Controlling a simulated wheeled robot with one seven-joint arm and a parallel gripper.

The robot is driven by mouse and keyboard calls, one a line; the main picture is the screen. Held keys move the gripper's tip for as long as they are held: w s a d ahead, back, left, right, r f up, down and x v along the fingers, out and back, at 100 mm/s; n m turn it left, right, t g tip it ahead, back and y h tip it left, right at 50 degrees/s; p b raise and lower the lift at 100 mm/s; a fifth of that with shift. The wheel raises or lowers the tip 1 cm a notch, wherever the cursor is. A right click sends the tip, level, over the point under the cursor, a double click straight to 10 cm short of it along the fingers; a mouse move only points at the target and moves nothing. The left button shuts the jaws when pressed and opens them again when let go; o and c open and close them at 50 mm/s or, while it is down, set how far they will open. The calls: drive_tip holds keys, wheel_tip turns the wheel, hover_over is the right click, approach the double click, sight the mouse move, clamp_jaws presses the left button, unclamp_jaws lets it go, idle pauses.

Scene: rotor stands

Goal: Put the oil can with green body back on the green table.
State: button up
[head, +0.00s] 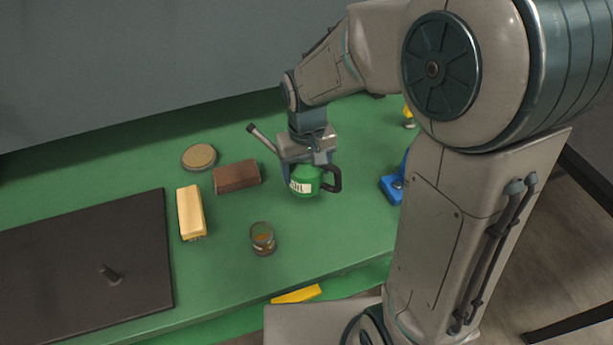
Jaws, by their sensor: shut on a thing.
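The oil can with green body (305,181) is in the head view near the middle of the picture, upright, with a pale label, a black handle on its right and a dark spout rising to the upper left. My gripper (306,160) comes down from above and is shut on the oil can; its fingers partly hide the can's top. The green table (345,225) spreads beneath and around it. I cannot tell whether the can's base touches the table top or is slightly above it.
A brown block (237,177), a round tan-topped tin (199,157), a yellow block (190,212) and a glass jar (263,239) stand left of the can. A dark mat (85,270) lies further left. A blue object (393,187) is to the right, partly hidden by my arm.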

drive_tip(key=shift+f, duration=1.9)
drive_tip(key=shift+f, duration=0.2)
drive_tip(key=o, duration=1.5)
drive_tip(key=shift+c, duration=0.2)
drive_tip(key=shift+r, duration=0.15)
